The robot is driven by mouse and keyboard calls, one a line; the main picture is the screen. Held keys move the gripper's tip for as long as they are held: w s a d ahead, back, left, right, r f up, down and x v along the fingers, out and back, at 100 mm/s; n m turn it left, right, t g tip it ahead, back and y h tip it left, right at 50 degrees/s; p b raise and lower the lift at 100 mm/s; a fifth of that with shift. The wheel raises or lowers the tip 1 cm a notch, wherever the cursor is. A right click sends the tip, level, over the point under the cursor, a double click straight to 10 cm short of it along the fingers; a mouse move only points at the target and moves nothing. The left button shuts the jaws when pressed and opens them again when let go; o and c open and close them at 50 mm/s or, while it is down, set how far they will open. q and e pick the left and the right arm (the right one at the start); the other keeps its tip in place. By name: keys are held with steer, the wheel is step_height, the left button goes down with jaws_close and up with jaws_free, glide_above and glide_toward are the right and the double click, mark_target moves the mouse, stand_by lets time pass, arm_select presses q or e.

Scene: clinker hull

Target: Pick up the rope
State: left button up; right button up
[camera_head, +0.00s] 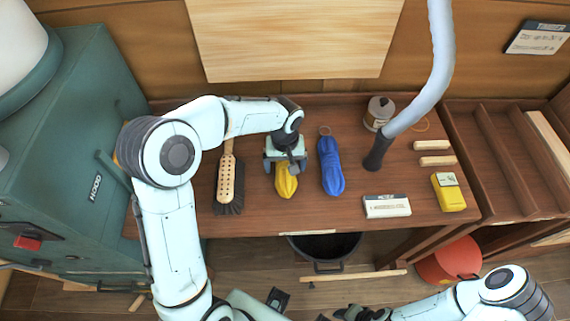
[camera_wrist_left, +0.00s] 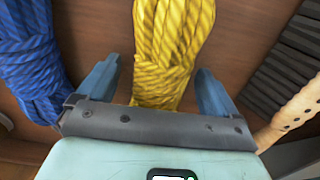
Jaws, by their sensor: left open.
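A yellow rope bundle (camera_head: 286,182) lies on the wooden bench, its far part hidden under my left gripper (camera_head: 286,163). A blue rope bundle (camera_head: 331,168) lies just to its right, with a tan loop at its far end. In the left wrist view, the yellow rope (camera_wrist_left: 172,45) runs between the two spread blue fingers of my left gripper (camera_wrist_left: 157,82). The gripper is open, and I see no finger clamped on the rope. The blue rope (camera_wrist_left: 28,62) is at the left there. My right gripper (camera_head: 361,313) is low at the bottom edge, away from the bench, its jaws unclear.
A brush (camera_head: 227,180) lies left of the yellow rope. A white box (camera_head: 387,206), a yellow device (camera_head: 448,193) and a twine spool (camera_head: 379,112) are on the right. A grey hose (camera_head: 425,95) comes down onto the bench. A dark bucket (camera_head: 325,246) stands below the front edge.

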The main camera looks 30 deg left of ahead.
arm_select(q)
steer(key=c, duration=1.2)
step_height(320, 180, up, 20)
steer(key=shift+r+p, duration=0.1)
steer(key=shift+p, duration=1.15)
arm_select(e)
steer(key=w+r, duration=0.2)
steer(key=r, duration=0.1)
steer(key=shift+w+r, duration=0.1)
steer(key=shift+w, duration=0.05)
